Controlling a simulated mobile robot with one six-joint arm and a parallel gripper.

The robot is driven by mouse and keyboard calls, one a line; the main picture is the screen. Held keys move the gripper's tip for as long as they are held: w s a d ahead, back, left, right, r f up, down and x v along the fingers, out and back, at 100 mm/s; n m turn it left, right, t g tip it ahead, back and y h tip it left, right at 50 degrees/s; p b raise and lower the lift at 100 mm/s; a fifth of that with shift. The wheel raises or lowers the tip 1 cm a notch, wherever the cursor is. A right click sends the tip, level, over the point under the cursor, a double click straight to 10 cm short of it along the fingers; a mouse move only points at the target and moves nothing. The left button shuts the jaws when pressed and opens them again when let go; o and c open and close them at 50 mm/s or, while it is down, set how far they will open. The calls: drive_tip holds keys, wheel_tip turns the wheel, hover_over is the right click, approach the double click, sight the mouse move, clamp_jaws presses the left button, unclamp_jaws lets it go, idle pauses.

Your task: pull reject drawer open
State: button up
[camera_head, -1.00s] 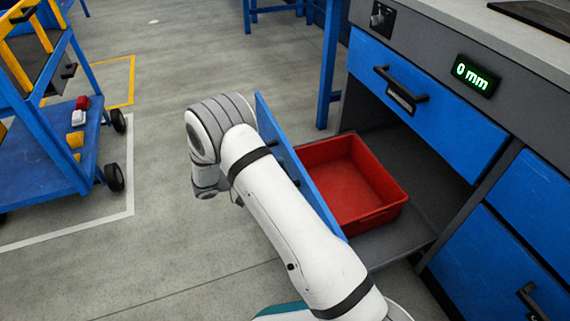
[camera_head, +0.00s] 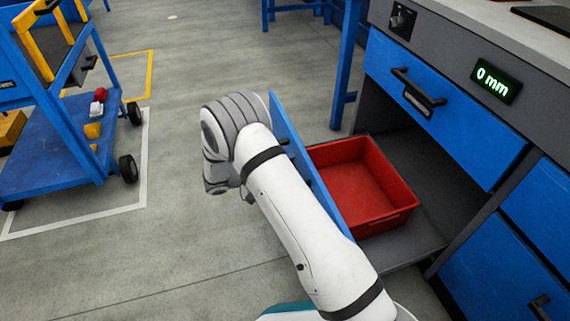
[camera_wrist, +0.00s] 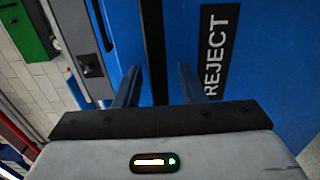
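The reject drawer's blue front (camera_head: 318,185) stands well out from the bench in the head view and shows nearly edge-on. A red bin (camera_head: 365,183) sits in the drawer behind it. My gripper is hidden behind my white arm in the head view. In the wrist view my gripper (camera_wrist: 160,75) faces the blue drawer front, with one finger on each side of a black upright handle bar (camera_wrist: 154,45). The fingers are apart, with a gap showing on the bar's right side. The REJECT label (camera_wrist: 215,50) lies just right of the bar.
A closed blue drawer (camera_head: 445,110) is above the opening, beside a display (camera_head: 495,81) reading 0 mm. More blue fronts (camera_head: 500,265) are at lower right. A blue cart (camera_head: 60,160) stands at left. The grey floor (camera_head: 150,240) between is clear.

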drive_tip(key=p+v, duration=0.2)
drive_tip(key=v, duration=0.5)
drive_tip(key=shift+a, duration=0.35)
drive_tip(key=shift+s, duration=0.1)
